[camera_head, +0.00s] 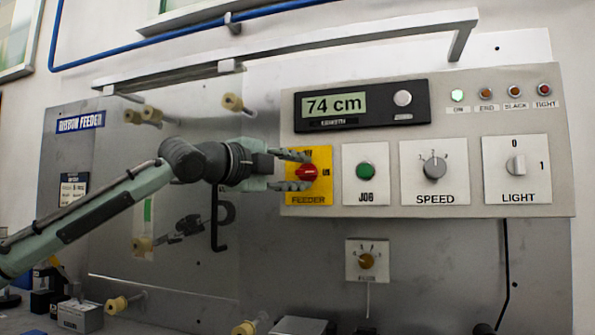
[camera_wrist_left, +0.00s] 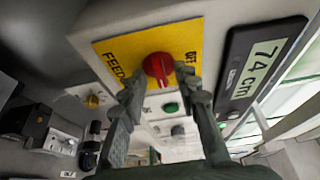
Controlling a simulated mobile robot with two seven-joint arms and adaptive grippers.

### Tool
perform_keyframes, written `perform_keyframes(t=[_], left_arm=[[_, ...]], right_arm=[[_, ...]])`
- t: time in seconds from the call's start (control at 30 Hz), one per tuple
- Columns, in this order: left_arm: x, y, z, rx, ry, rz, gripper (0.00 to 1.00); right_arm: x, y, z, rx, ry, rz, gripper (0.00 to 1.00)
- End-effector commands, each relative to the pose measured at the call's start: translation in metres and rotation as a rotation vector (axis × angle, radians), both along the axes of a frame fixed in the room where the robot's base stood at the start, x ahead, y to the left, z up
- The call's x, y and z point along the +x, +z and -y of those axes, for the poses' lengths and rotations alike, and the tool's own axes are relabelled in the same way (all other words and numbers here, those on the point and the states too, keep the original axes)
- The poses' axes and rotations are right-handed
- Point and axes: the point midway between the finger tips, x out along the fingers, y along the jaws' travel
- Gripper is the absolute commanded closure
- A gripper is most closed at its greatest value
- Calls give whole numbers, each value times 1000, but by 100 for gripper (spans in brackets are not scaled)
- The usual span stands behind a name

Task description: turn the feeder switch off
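The feeder switch is a red rotary knob (camera_head: 307,173) on a yellow plate (camera_head: 322,193) marked FEEDER, at the left end of the control panel. The knob also shows in the left wrist view (camera_wrist_left: 158,66). My left gripper (camera_head: 293,171) reaches in from the left, one finger above the other, with its tips close to the knob. In the left wrist view the fingers (camera_wrist_left: 158,80) stand apart, one on each side of the knob, with a small gap visible on the left side. The fingers partly cover the plate's lettering; I cannot read the knob's setting clearly. My right gripper is not in view.
Right of the switch are a green JOG button (camera_head: 366,170), a SPEED knob (camera_head: 434,167) and a LIGHT switch (camera_head: 516,165). Above is a display (camera_head: 337,104) reading 74 cm. The ON lamp (camera_head: 458,95) glows green. A rail (camera_head: 300,47) juts out above the panel.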

Motion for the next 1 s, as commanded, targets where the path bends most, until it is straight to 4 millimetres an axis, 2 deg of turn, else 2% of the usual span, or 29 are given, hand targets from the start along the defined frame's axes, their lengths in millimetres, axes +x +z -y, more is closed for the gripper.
perform_keyframes(t=[0.1, 0.3, 0.37, 0.8, 1.0], left_arm=[[0, 0, 0, 0, 0, 0, 70], [0, 0, 0, 0, 0, 0, 95], [0, 0, 0, 0, 0, 0, 100], [-1, -2, 0, -37, -1, -13, 100], [0, -4, 0, -141, -2, -48, 100]], right_arm=[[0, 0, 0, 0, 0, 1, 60], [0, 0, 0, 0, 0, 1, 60], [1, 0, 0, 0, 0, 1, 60], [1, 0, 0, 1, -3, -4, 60], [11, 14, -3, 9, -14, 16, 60]])
